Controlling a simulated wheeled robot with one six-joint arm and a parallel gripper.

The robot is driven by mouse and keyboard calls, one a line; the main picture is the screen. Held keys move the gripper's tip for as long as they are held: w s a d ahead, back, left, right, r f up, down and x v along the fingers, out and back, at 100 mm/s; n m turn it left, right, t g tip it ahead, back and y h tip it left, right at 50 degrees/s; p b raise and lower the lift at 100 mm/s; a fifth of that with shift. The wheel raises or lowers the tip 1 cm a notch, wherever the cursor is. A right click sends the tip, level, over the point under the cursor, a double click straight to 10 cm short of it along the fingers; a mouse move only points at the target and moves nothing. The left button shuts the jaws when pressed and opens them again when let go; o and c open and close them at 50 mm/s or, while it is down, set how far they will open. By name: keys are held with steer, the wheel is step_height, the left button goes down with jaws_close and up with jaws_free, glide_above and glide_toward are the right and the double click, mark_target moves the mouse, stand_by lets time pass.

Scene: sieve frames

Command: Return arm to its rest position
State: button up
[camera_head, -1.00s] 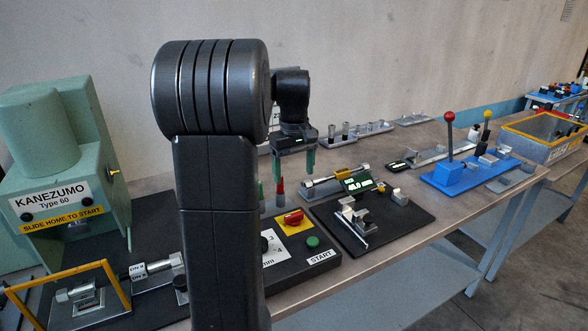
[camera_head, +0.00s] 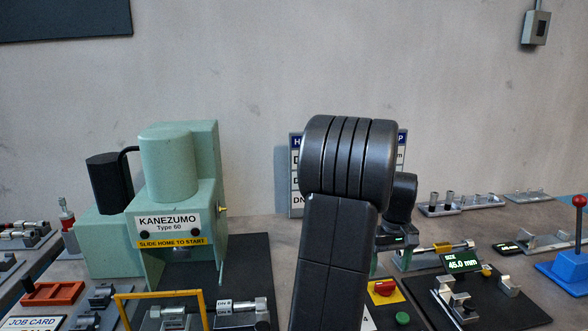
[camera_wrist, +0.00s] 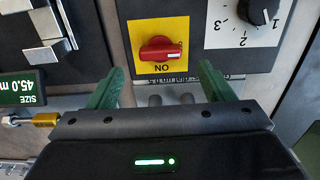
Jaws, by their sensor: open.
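My gripper shows in the wrist view (camera_wrist: 158,85) with its two green fingers spread apart and nothing between them. Beyond the fingertips in that view is a red rotary switch (camera_wrist: 161,49) on a yellow plate. In the head view my arm stands upright in the middle and hides most of the gripper. Only a little green of a finger shows there, low beside the arm, near the red switch (camera_head: 383,288) and the green button (camera_head: 403,318).
A green KANEZUMO machine (camera_head: 170,205) stands left of my arm, with a yellow guard frame (camera_head: 160,296) before it. A 45.0 mm size display (camera_head: 461,263) and a blue block with a red-knobbed lever (camera_head: 579,202) are to the right. A numbered dial (camera_wrist: 258,12) adjoins the switch.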

mark_target(386, 283)
step_height(386, 283, down, 6)
steer(key=shift+r, duration=0.2)
stand_by(0.3)
